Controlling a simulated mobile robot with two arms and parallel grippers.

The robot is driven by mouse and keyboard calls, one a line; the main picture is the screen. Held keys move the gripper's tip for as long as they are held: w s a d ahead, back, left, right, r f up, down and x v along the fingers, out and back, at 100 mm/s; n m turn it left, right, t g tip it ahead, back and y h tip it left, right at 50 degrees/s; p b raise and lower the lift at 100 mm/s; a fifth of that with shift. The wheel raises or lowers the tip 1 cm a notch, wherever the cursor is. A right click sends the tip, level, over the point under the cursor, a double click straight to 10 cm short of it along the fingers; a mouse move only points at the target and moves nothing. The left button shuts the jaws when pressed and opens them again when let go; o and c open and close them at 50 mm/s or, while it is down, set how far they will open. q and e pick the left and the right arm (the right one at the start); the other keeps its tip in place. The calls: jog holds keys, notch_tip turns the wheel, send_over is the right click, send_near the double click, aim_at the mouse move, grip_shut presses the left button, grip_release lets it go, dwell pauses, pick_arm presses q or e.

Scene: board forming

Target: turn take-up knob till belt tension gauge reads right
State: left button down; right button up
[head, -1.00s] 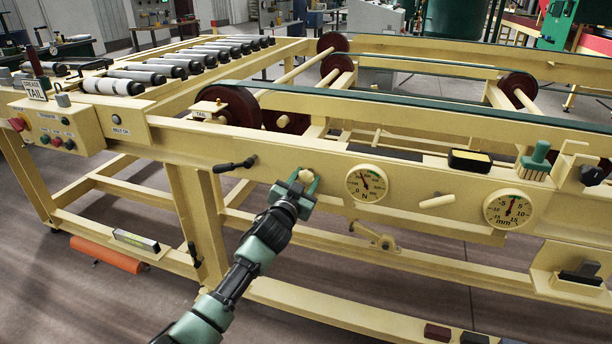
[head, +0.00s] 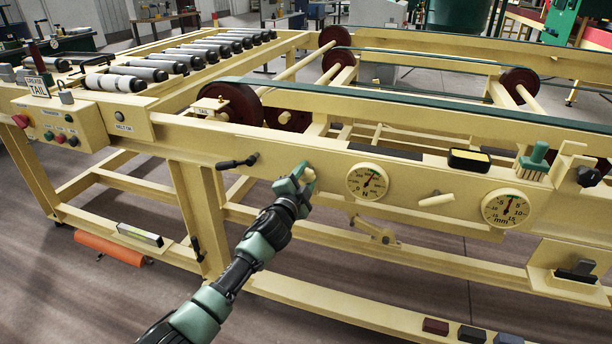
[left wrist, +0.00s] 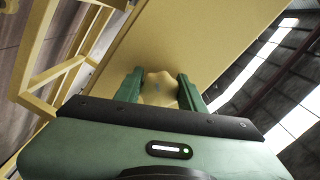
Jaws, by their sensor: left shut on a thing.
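The pale yellow take-up knob (head: 309,175) sticks out of the front rail of the cream conveyor frame. My left gripper (head: 300,178) is shut on it. In the left wrist view the lobed knob (left wrist: 160,88) sits between the two green fingers of my left gripper (left wrist: 158,92). The round tension gauge (head: 367,182), marked N, is on the rail just right of the knob. Its needle points up and to the right; the exact figure is too small to read. My right gripper is not in view.
A second dial (head: 506,208), marked mm, is further right on the rail. A black lever handle (head: 237,162) is left of the knob, and a cream handle (head: 436,199) sits between the dials. A green-topped brush (head: 535,157) stands on the rail.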

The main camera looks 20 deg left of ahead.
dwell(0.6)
pick_arm(q)
jog(key=c, duration=0.9)
grip_release()
jog(key=shift+o, duration=0.2)
